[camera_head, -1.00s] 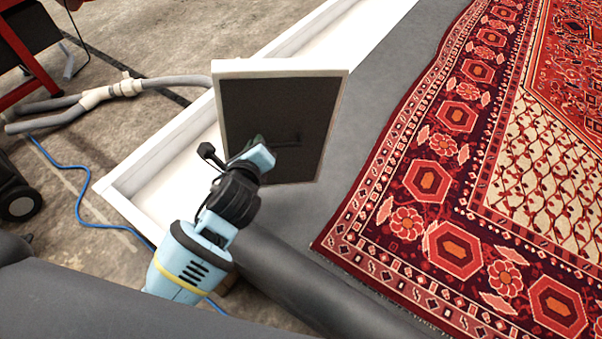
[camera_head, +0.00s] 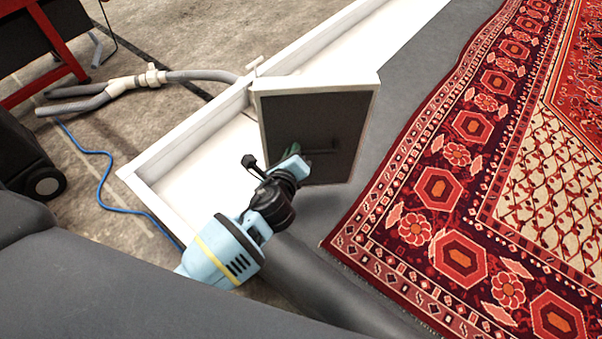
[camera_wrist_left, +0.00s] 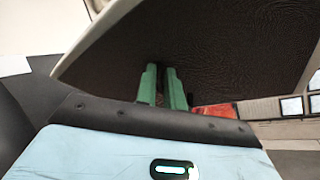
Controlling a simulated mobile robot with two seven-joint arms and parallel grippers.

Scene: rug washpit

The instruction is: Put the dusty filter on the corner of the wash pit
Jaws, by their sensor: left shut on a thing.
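The dusty filter (camera_head: 318,115) is a flat panel with a white frame and a dark grey face. It is held upright and slightly turned over the wash pit's near side. My left gripper (camera_head: 308,158) is shut on it at the dark face, where a handle-like bar shows faintly. In the left wrist view the green fingers (camera_wrist_left: 163,88) reach the dark filter face (camera_wrist_left: 210,50); their exact hold is partly hidden. The white wash pit edge (camera_head: 190,125) runs diagonally, with its near corner (camera_head: 128,176) at the left, bare. My right gripper is out of view.
A patterned red rug (camera_head: 440,190) lies on the grey surface at the right. A grey hose (camera_head: 195,76) runs to a valve at the pit wall. A blue cable (camera_head: 105,185) lies on the concrete floor. A black wheeled machine (camera_head: 30,165) stands at the left.

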